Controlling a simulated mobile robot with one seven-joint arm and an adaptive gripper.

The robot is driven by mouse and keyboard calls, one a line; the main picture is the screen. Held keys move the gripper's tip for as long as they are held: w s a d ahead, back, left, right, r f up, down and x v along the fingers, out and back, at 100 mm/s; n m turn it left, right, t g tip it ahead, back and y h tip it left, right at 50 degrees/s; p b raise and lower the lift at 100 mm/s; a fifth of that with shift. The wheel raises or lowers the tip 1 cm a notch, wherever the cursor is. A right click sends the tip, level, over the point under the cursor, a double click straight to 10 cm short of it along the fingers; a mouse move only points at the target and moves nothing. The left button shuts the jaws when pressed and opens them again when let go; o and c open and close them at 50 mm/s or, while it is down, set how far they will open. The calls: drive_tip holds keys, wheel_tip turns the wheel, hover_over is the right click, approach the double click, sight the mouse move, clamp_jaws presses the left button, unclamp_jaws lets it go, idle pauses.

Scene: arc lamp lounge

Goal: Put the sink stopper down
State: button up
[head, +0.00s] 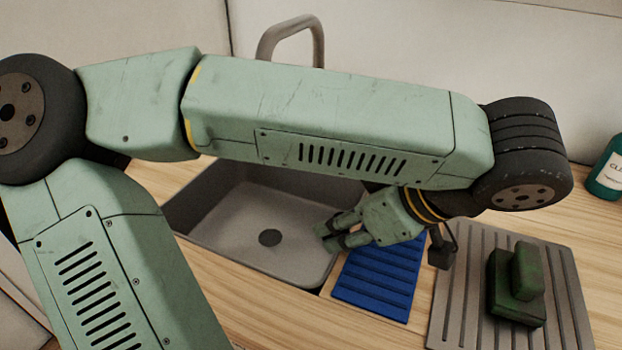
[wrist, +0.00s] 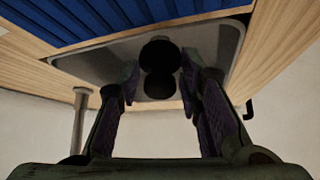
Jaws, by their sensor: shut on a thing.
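The grey sink (head: 240,210) is set in the wooden counter, with a dark round drain area (head: 269,237) in its floor. My gripper (head: 334,235) reaches over the sink's right side, pointing left and down. In the wrist view my gripper (wrist: 160,76) is shut on a dark rounded thing between its fingers, taken to be the sink stopper (wrist: 160,54). Two dark round shapes overlap there, and I cannot tell exactly where the stopper ends. In the head view the fingers hide the stopper.
A blue ribbed mat (head: 378,280) lies right of the sink. A grey grooved drainboard (head: 460,310) holds a dark green block (head: 513,300) with a smaller piece on top. A teal bottle (head: 606,175) stands at the far right. A curved faucet (head: 290,30) rises behind the sink.

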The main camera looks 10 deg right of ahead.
drive_tip(key=shift+g+h, duration=0.3)
drive_tip(key=shift+g, duration=0.1)
drive_tip(key=s+d, duration=0.2)
drive_tip(key=s, duration=0.1)
drive_tip(key=shift+s+d, duration=0.1)
drive_tip(key=shift+d, duration=0.2)
drive_tip(key=shift+s+d+r+g+h, duration=0.35)
drive_tip(key=shift+s+d+g, duration=0.1)
drive_tip(key=shift+s, duration=0.15)
drive_tip(key=shift+s+d+r+g+h, duration=0.35)
drive_tip(key=shift+s+d, duration=0.1)
drive_tip(key=shift+s, duration=0.15)
drive_tip(key=shift+s+d+r+g, duration=0.25)
drive_tip(key=shift+s+r+g, duration=0.05)
drive_tip(key=shift+s, duration=0.1)
